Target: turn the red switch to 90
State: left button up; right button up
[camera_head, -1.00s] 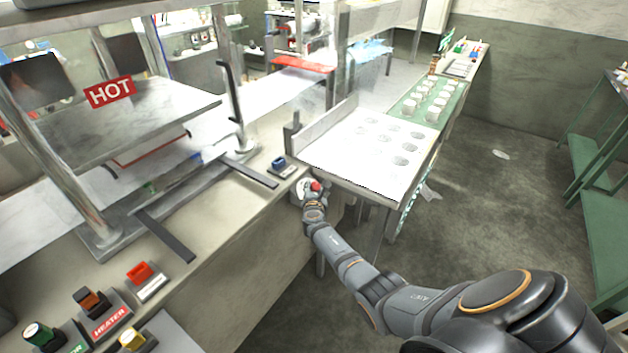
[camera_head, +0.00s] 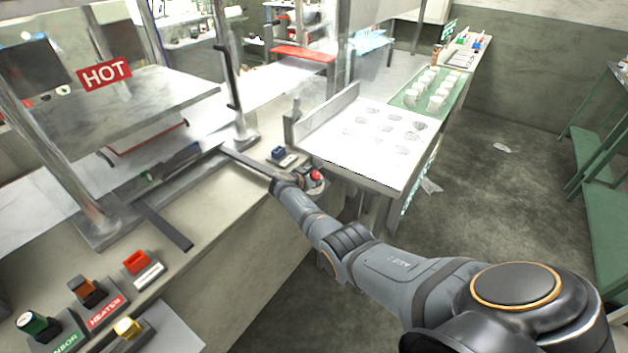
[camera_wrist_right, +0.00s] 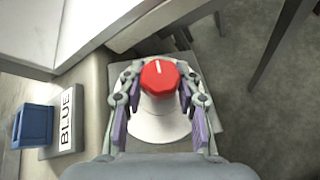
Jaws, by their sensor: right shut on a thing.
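The red switch (camera_wrist_right: 160,79) is a round red knob with a white line, on a white round base. In the right wrist view its line points nearly straight up. My right gripper (camera_wrist_right: 158,88) has a finger on each side of the knob and is shut on it. In the head view the red knob (camera_head: 316,175) shows at the counter's end, with my right gripper (camera_head: 303,179) at its left, partly hidden by my wrist. My left gripper is not in view.
A blue switch (camera_head: 279,153) labelled BLUE sits beside the knob. A white table with round recesses (camera_head: 345,135) stands close behind. HEATER (camera_head: 88,290), green (camera_head: 32,323), yellow (camera_head: 127,327) and another red control (camera_head: 136,262) line the near counter. A HOT press (camera_head: 130,100) stands left.

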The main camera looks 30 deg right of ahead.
jog(key=shift+d+r, duration=0.1)
jog(key=shift+r, duration=0.1)
jog(key=o, duration=1)
jog(key=shift+c, duration=0.2)
jog(key=shift+o, duration=1.1)
jog(key=shift+f, duration=0.1)
jog(key=v, duration=1.2)
